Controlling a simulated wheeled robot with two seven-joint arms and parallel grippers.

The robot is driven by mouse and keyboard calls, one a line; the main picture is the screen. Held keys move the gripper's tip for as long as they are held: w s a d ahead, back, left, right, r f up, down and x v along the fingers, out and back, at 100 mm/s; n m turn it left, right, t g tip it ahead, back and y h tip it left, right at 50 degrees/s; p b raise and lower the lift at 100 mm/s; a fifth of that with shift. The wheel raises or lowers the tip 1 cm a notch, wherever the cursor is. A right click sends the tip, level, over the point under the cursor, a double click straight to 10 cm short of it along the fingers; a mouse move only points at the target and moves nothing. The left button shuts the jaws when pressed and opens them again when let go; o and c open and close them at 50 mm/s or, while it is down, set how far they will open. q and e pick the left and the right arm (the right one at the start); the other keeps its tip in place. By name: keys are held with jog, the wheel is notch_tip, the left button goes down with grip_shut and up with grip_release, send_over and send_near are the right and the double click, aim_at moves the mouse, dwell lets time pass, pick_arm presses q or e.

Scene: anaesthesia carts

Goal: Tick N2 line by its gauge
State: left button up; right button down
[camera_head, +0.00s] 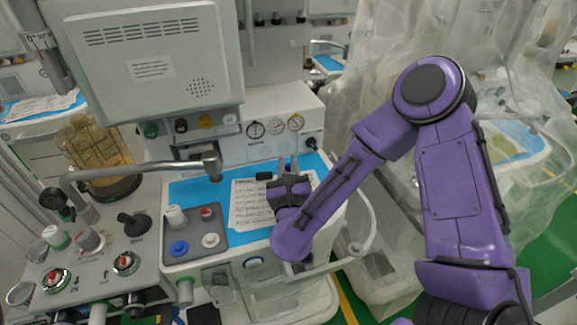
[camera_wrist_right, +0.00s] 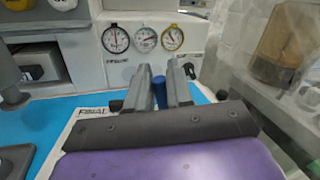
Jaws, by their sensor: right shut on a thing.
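The printed checklist sheet (camera_head: 246,207) lies on the blue mat of the cart; its line text is too small to read. Its top edge also shows in the wrist view (camera_wrist_right: 92,112). Three round gauges sit in a row on the white panel behind it: left (camera_head: 256,130), middle (camera_head: 276,127) and right, yellow-rimmed (camera_head: 296,122). They show larger in the wrist view (camera_wrist_right: 145,39), but their labels are unreadable. My right gripper (camera_head: 288,163) is over the sheet's upper right part, shut on a blue pen (camera_wrist_right: 160,92). The pen's tip is hidden. My left gripper is out of view.
A grey tray (camera_head: 173,247) with knobs stands left of the sheet. A metal arm (camera_head: 150,168) reaches over the mat's left side. The monitor (camera_head: 145,60) hangs above left. Plastic-draped equipment (camera_head: 380,60) stands at the right. Bare blue mat (camera_head: 195,192) shows left of the sheet.

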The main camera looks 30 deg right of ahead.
jog(key=shift+f, duration=0.3)
jog(key=shift+s+d+b, duration=0.15)
jog(key=shift+d+b, duration=0.25)
jog(key=shift+b, duration=0.25)
dwell(0.7)
jog(key=shift+r, duration=0.1)
notch_tip(320, 180, up, 7)
jog(key=p, duration=0.5)
dwell(0.5)
